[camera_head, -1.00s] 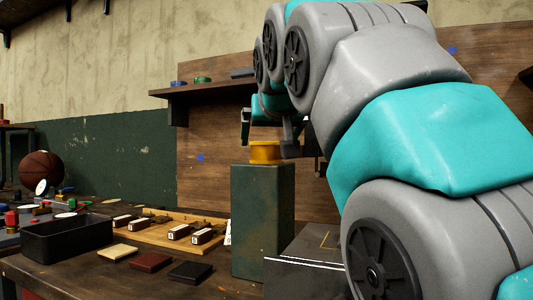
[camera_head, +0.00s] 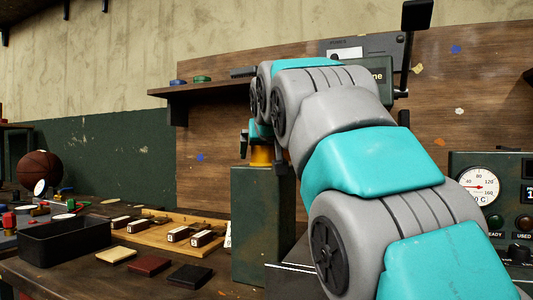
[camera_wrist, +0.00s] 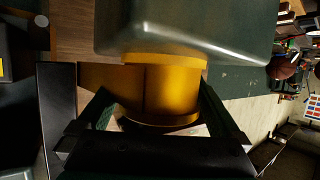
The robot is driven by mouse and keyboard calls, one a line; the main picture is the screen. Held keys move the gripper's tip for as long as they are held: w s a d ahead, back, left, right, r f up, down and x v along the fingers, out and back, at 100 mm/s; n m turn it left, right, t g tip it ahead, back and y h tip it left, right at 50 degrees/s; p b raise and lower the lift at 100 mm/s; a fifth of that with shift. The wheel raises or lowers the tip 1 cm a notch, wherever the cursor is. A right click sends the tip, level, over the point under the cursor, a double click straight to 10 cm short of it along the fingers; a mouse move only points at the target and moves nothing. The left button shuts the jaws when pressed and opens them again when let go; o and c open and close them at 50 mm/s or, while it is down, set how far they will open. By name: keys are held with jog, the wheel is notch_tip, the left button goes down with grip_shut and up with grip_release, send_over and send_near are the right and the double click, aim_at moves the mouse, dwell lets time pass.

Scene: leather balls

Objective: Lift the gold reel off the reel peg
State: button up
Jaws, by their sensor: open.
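The gold reel (camera_head: 261,157) sits on top of a dark green block (camera_head: 256,215) in the head view, partly hidden by my gripper. In the wrist view the gold reel (camera_wrist: 160,88) fills the middle, with the green block (camera_wrist: 185,28) at the top of the picture. The reel peg is hidden. My gripper (camera_wrist: 155,95) is open, with one dark finger on each side of the reel. In the head view my gripper (camera_head: 262,152) is around the reel at its level. I cannot tell whether either finger touches it.
A black bin (camera_head: 65,240), a wooden tray (camera_head: 170,234) with small blocks and several flat tiles lie on the bench at left. A shelf (camera_head: 208,90) is on the board behind. A gauge panel (camera_head: 490,205) stands at right.

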jog(key=shift+c, duration=0.2)
jog(key=c, duration=1)
jog(key=shift+o, duration=0.2)
jog(key=shift+r, duration=0.1)
